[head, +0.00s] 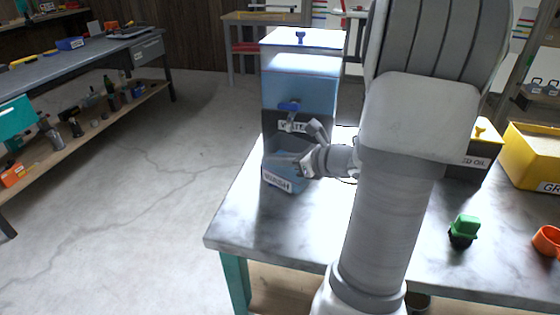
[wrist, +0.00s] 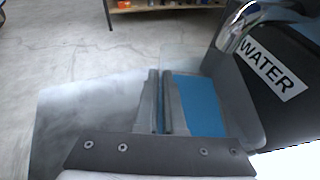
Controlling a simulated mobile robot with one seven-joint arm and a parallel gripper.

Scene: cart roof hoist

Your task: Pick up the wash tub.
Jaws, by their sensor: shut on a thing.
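The wash tub (head: 277,180) is a small grey tub with a blue inside and a white label, in front of the water tank at the table's left edge. In the wrist view the tub (wrist: 247,110) shows at the right, close to the fingers. My gripper (head: 303,166) is at the tub's right side in the head view. In the wrist view my gripper (wrist: 160,100) is nearly closed, with its fingers on the tub's wall. The tub looks slightly tilted; I cannot tell whether it touches the table.
The blue and black water tank (head: 300,95) with a blue tap (head: 289,106) stands right behind the tub. A green-topped item (head: 464,230), an orange cup (head: 547,242) and a yellow bin (head: 533,158) are at the right. The front of the marble table (head: 270,235) is clear.

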